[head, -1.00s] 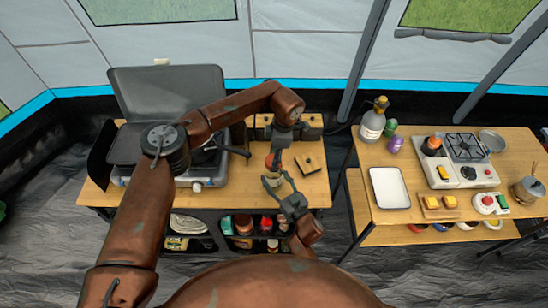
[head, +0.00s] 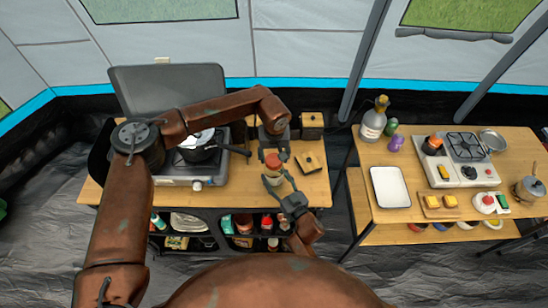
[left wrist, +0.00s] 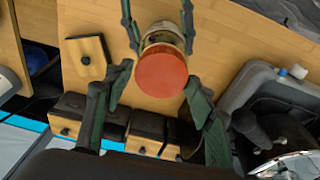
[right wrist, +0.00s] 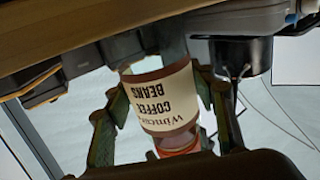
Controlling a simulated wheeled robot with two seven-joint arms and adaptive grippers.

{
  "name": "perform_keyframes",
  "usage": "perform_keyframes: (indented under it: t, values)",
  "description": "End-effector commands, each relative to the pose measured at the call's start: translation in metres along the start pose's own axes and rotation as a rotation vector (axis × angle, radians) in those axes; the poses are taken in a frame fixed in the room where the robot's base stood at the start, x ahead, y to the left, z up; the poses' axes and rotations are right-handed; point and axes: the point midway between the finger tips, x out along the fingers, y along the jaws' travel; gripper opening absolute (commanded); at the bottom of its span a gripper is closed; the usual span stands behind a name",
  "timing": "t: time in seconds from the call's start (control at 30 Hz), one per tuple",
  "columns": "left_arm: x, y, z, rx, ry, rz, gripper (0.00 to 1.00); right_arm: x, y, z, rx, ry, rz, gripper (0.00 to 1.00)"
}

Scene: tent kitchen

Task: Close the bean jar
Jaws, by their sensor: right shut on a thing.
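The bean jar (head: 271,179) stands upright on the left table in the head view. Its label reads "COFFEE BEANS", upside down, in the right wrist view (right wrist: 165,98). The red lid (head: 277,160) sits at the jar's top; it shows as a round disc in the left wrist view (left wrist: 162,73). I cannot tell whether it is tight. My right gripper (head: 279,180) is shut on the jar's body, one finger on each side. My left gripper (head: 271,147) is above the lid; in the left wrist view its fingers (left wrist: 157,78) are spread, one on each side of the lid.
A stove (head: 197,178) with a dark pot (head: 198,153) is left of the jar. Wooden blocks (head: 312,121) stand behind, and a square wooden piece (head: 309,162) lies right of the jar. The right table holds a white tray (head: 389,187) and a bottle (head: 373,124).

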Motion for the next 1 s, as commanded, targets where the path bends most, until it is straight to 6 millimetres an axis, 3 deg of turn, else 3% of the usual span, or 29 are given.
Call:
perform_keyframes:
  t: [0.2, 0.57, 1.0]
  values:
    - [0.001, 0.0, 0.001, -0.001, -0.003, -0.001, 0.66, 0.0, 0.0, 0.001, 0.0, -0.001, 0.001, 0.0]
    - [-0.006, 0.0, 0.001, -0.002, -0.003, -0.001, 0.66, 0.0, 0.0, 0.0, 0.0, -0.001, 0.001, 0.0]
    - [-0.09, 0.0, 0.0, -0.001, -0.001, -0.001, 0.66, 0.0, 0.0, 0.0, 0.0, -0.001, 0.001, 0.0]
